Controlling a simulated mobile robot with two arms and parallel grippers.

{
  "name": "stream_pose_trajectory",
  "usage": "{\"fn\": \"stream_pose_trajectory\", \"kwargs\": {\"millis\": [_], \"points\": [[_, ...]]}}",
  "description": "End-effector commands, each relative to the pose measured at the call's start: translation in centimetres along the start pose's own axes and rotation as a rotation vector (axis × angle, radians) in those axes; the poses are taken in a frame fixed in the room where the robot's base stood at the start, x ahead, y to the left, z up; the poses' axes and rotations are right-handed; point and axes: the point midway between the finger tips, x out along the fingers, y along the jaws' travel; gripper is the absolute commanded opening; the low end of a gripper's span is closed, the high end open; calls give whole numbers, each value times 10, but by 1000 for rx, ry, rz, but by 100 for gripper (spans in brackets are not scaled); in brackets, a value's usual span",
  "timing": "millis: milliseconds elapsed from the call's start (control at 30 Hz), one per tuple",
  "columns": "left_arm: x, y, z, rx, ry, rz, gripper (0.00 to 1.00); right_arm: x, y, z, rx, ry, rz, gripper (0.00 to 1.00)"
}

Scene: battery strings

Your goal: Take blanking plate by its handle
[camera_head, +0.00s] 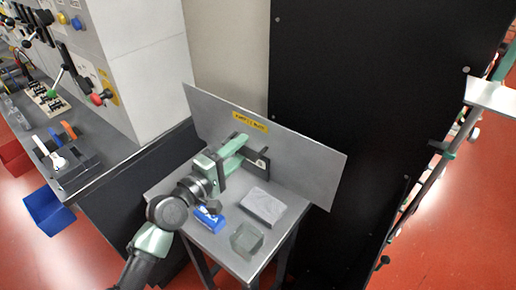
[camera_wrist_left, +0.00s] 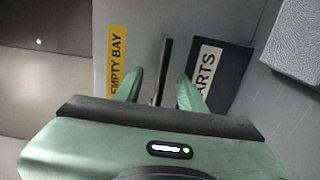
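The blanking plate (camera_head: 300,155) is a large, thin grey sheet with a yellow label, standing tilted on a small grey table. In the left wrist view the plate (camera_wrist_left: 145,45) fills the middle, with its "EMPTY BAY" label at left. Its handle, a thin dark bar (camera_wrist_left: 163,65), stands out between my fingers. My left gripper (camera_head: 254,149) is at the plate's front face. In the left wrist view the gripper (camera_wrist_left: 160,88) is open, with one finger on each side of the handle and a gap to both. My right gripper is not in view.
The small table (camera_head: 225,250) holds a blue item (camera_head: 209,220), a grey block (camera_head: 263,206) and a clear box (camera_head: 246,240). A dark "PARTS" sign (camera_wrist_left: 208,72) is close beside my finger. A black cabinet (camera_head: 370,90) stands behind at right; a workbench is at left.

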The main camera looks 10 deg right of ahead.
Motion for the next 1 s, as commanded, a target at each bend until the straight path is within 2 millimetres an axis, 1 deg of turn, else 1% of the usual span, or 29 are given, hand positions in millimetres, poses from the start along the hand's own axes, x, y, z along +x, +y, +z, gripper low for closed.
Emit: {"fn": "stream_pose_trajectory", "kwargs": {"millis": [1000], "points": [[12, 0, 0, 0, 0, 0, 40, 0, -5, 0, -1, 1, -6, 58]]}}
